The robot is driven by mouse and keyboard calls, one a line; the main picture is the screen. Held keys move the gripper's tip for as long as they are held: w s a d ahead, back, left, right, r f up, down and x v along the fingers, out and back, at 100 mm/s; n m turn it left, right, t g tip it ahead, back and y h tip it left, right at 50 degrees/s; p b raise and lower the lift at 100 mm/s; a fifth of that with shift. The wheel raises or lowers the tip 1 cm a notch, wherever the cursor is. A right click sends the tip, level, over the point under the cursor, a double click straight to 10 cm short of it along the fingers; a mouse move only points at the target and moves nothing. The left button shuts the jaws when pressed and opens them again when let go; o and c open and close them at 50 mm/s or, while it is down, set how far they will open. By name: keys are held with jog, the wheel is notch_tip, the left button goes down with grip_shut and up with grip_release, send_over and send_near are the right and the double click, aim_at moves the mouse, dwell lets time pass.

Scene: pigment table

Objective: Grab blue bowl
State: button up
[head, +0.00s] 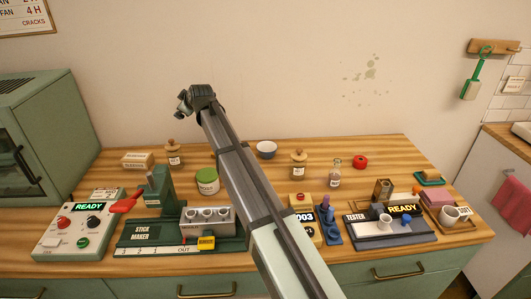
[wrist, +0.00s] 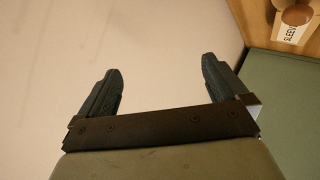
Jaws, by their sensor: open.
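A small bowl (head: 266,150), grey-blue outside with a pale inside, stands upright near the back edge of the wooden table in the head view. It is the only bowl that I can make out. My gripper (head: 183,103) is raised in front of the wall, above the table's back left and well to the left of the bowl. In the wrist view my gripper (wrist: 160,65) has its two dark fingers spread wide with nothing between them. The bowl is not in the wrist view.
A corked jar (head: 298,165) and a glass bottle (head: 335,173) stand right of the bowl. A green-lidded jar (head: 207,181) is to its front left. The stick maker (head: 150,232) and tester (head: 370,230) fill the front. A green oven (head: 45,125) stands at left.

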jog(key=d+f+g+y, duration=0.1)
jog(key=d+f+g, duration=0.15)
jog(key=d, duration=0.65)
jog(key=d+f+g, duration=0.1)
jog(key=d+f, duration=0.3)
jog(key=d, duration=0.6)
jog(key=s+d+f+g+y, duration=0.1)
jog(key=s+d+y, duration=0.15)
jog(key=d, duration=0.55)
jog(key=s+d+f+g+y, duration=0.1)
jog(key=s+d+g+y, duration=0.15)
jog(key=d, duration=0.65)
jog(key=t, duration=0.1)
send_near(267, 147)
jog(key=s+a, duration=0.1)
jog(key=s+a+r, duration=0.1)
jog(key=shift+s+a+r+h, duration=0.1)
jog(key=shift+a+h, duration=0.25)
jog(key=shift+h, duration=0.05)
jog(key=shift+x, duration=3.7)
jog(key=shift+r, duration=0.1)
jog(key=shift+c, duration=0.2)
jog(key=c, duration=0.7)
